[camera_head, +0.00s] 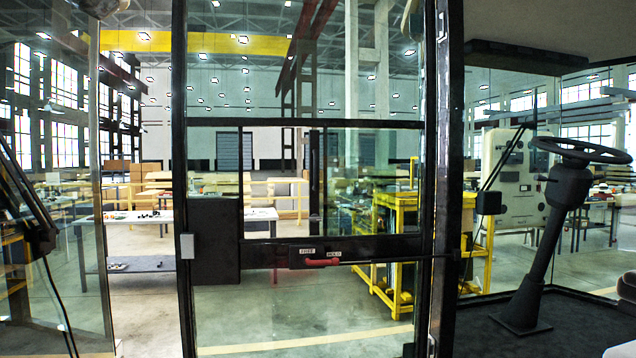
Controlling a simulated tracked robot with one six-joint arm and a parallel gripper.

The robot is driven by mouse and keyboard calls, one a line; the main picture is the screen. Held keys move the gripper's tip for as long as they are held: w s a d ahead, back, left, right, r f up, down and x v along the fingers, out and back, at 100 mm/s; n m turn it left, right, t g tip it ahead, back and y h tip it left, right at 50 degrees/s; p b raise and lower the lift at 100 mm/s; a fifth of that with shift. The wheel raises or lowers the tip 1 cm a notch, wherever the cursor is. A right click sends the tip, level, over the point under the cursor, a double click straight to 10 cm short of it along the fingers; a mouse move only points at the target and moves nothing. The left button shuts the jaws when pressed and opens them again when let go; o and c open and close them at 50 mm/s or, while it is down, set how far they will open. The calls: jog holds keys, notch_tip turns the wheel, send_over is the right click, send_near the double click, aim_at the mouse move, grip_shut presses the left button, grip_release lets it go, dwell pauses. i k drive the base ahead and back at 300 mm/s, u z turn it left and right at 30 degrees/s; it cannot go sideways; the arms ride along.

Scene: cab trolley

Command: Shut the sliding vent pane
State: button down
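The sliding vent pane (365,180) is a tinted glass panel in the window of the black-framed cab door (186,120). Its dark upright edge (315,180) stands near the middle of the opening. The pane covers the right part, and the left part (275,185) looks clearer and uncovered, so it appears partly open. My gripper is not in view.
A black box (213,240) sits on the door left of the vent. A steering wheel on a column (548,240) stands at right. Glass panels flank the door. Tables and a yellow frame (395,240) stand beyond the glass.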

aim_at(352, 173)
jog(key=u, duration=0.4)
jog(key=i, duration=1.6)
jog(key=u, duration=0.4)
